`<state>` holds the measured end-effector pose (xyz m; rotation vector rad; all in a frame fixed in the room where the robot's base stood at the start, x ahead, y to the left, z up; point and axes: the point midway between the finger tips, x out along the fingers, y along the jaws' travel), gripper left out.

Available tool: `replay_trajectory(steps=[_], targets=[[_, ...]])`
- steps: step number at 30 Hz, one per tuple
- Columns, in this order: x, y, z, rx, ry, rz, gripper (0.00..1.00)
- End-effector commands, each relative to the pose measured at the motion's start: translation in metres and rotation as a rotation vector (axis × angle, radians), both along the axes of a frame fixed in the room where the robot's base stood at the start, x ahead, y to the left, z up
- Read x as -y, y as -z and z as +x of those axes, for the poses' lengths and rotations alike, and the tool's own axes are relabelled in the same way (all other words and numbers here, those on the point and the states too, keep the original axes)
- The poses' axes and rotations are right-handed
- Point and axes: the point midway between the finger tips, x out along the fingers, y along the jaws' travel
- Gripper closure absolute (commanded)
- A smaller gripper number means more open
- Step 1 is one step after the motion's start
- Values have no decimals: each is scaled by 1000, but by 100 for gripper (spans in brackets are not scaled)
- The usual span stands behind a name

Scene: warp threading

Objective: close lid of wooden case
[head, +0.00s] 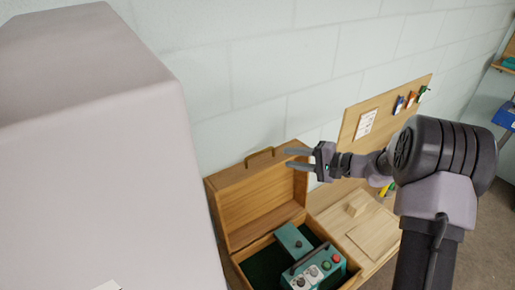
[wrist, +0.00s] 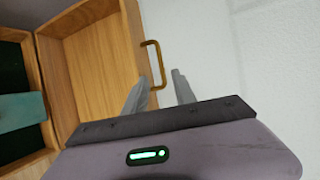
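The wooden case (head: 232,262) stands on the table with its lid (head: 262,200) open and upright at the back. A brown handle (head: 259,157) is on the lid's top edge. My gripper (head: 287,158) is at the lid's upper right corner, its two fingers apart and pointing left toward the handle. In the wrist view, the lid (wrist: 95,60) fills the left, and the handle (wrist: 153,62) lies just ahead of the open fingers (wrist: 162,78). I cannot tell whether a finger touches the lid or handle. Nothing is held.
Inside the case are a teal control box (head: 315,270) with buttons and a smaller teal block (head: 293,240). To the right, a wooden table (head: 378,238) bears a small wood block (head: 356,208). A pegboard (head: 390,112) stands against the wall. A large pale block fills the left.

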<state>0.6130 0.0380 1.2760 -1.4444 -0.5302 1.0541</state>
Motion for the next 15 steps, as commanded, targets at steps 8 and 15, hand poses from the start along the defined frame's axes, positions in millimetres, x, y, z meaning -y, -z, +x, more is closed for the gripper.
replay_trajectory(steps=[8,15], targets=[[-59,20,32,-1,-6,-2,68],[-96,33,55,-1,-3,-2,68]])
